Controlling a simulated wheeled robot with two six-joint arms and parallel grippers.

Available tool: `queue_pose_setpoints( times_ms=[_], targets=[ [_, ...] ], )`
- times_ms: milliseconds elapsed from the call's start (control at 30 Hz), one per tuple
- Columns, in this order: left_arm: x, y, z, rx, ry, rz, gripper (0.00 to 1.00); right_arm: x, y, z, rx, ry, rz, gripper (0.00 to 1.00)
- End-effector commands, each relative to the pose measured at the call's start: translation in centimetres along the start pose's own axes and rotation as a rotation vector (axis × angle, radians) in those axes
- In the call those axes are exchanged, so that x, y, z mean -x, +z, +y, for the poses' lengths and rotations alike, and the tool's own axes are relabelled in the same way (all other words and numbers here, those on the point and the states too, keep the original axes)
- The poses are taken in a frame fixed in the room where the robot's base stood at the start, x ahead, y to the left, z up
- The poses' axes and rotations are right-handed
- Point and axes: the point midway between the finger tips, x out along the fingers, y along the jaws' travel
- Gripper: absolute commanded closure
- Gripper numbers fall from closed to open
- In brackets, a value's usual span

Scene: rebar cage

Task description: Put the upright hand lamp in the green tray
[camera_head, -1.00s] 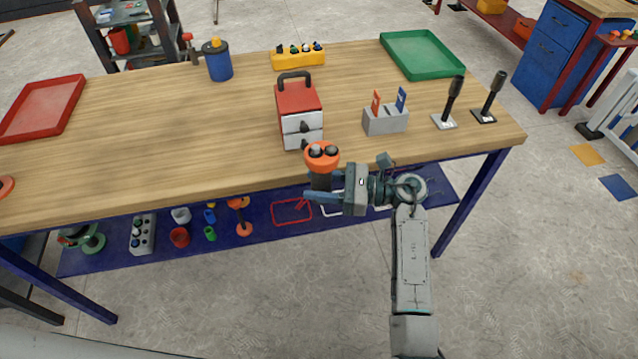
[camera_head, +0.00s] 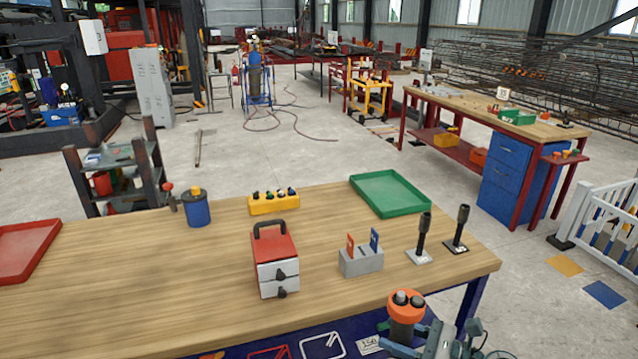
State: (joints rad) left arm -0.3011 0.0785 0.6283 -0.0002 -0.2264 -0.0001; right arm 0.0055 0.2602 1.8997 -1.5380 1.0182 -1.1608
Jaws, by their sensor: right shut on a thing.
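My right gripper (camera_head: 408,340) is at the bottom of the head view, in front of the table's front edge. It is shut on an orange, round-bodied thing (camera_head: 405,309) with two dark knobs on its top, held upright; it appears to be the hand lamp. Its lower part is hidden by the fingers and the frame edge. The green tray (camera_head: 391,212) lies empty at the back right of the wooden table, well beyond the gripper. My left gripper is not in view.
A grey block with two upright tags (camera_head: 361,262) and two black-handled tools (camera_head: 423,238) (camera_head: 461,230) stand between gripper and tray. A red-topped drawer box (camera_head: 275,262) is to their left. A yellow block (camera_head: 274,203) and blue can (camera_head: 196,210) stand at the back.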

Motion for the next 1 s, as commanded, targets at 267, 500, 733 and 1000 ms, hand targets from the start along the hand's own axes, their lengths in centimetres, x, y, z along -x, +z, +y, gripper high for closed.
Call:
queue_pose_setpoints(
  times_ms=[267, 500, 733, 1000],
  targets=[
    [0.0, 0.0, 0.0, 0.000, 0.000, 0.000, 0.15, 4.9, 3.2, -0.1, 0.001, -0.094, -0.019, 0.90],
    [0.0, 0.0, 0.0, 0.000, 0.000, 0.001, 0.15, 5.5, 3.7, 0.1, -0.007, -0.144, -0.021, 0.90],
    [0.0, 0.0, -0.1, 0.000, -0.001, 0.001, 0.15, 4.9, 3.1, 0.1, -0.019, -0.317, -0.001, 0.90],
    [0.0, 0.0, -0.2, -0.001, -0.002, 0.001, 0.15, 5.4, 3.6, 0.0, -0.015, -0.511, -0.023, 0.90]
  ],
)
